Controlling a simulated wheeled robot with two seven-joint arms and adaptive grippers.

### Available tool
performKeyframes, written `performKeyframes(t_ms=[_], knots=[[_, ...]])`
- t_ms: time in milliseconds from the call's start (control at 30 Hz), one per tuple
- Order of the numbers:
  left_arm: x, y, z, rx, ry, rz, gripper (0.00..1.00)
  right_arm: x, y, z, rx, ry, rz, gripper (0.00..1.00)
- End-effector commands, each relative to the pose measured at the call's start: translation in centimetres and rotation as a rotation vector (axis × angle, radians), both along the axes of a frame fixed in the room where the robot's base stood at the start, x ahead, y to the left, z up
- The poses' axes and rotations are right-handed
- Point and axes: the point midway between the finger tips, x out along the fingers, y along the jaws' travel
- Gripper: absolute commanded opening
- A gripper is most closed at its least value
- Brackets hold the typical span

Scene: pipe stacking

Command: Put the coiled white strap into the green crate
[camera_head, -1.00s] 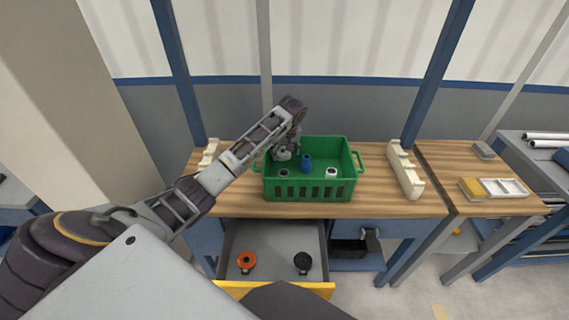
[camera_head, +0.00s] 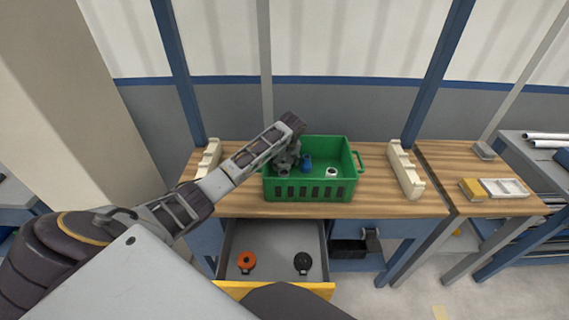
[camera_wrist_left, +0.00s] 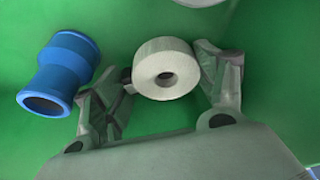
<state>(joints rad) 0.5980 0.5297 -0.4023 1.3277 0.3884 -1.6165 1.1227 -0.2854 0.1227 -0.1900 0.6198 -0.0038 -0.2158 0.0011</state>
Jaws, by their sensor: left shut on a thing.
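The green crate (camera_head: 309,196) stands on the wooden workbench in the head view. My left gripper (camera_head: 286,165) reaches down into its left part. In the left wrist view my left gripper (camera_wrist_left: 165,85) is shut on the coiled white strap (camera_wrist_left: 150,63), a thick pale ring with a dark hole. Green crate surface (camera_wrist_left: 50,130) fills the background. I cannot tell whether the strap touches the crate floor. In the head view the strap is hidden by the gripper. My right gripper is not in view.
A blue fitting (camera_head: 307,162) and a white ring-shaped part (camera_head: 331,172) lie in the crate, right of my gripper. Cream racks (camera_head: 405,172) stand on both sides. Below, an open drawer (camera_head: 275,279) holds an orange part (camera_head: 246,262) and a black part (camera_head: 303,263).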

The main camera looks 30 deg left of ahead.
Motion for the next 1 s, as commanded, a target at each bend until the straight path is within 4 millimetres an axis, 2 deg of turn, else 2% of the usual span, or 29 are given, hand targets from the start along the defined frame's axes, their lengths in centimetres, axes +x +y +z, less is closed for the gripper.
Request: performKeyframes(t_ms=[100, 533, 567, 633, 1000], knots=[[-0.02, 0.00, -0.68, 0.000, 0.000, 0.000, 0.47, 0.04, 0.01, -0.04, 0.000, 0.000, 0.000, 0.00], [-0.01, -0.01, -0.94, -0.001, -0.001, 0.001, 0.47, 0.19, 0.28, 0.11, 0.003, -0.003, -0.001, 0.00], [-0.01, -0.01, -0.97, -0.001, -0.001, 0.001, 0.73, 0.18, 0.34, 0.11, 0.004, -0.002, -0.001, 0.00], [0.00, -0.01, -0.96, 0.000, -0.002, 0.001, 0.81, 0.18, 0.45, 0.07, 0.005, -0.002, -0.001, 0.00], [0.00, 0.02, -0.91, 0.001, -0.001, 0.001, 0.81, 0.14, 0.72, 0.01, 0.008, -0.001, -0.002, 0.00]])
